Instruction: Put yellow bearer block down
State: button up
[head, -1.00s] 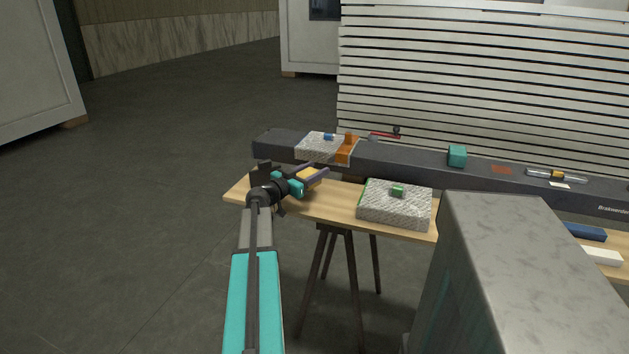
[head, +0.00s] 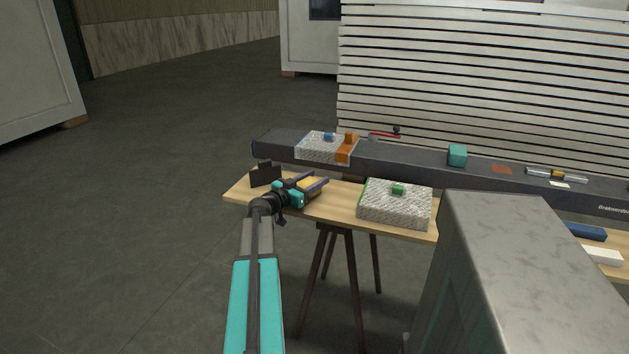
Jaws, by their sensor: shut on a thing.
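The yellow bearer block (head: 311,183) is between the fingers of my gripper (head: 318,184), which is shut on it. The gripper is low over the left part of the wooden trestle table (head: 336,209). The fingers hide part of the block. I cannot tell whether its underside touches the tabletop.
A grey textured slab (head: 395,207) with a green block (head: 398,189) on it lies right of my gripper. Behind runs a dark beam (head: 405,156) bearing another slab (head: 318,150), an orange piece (head: 346,149) and a teal cube (head: 457,156). A dark block (head: 265,175) stands at the table's left end.

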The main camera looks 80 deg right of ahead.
jog(key=shift+f, duration=0.15)
jog(key=o, duration=1)
jog(key=shift+r, duration=0.25)
jog(key=v, duration=1.2)
jog(key=shift+b, duration=0.4)
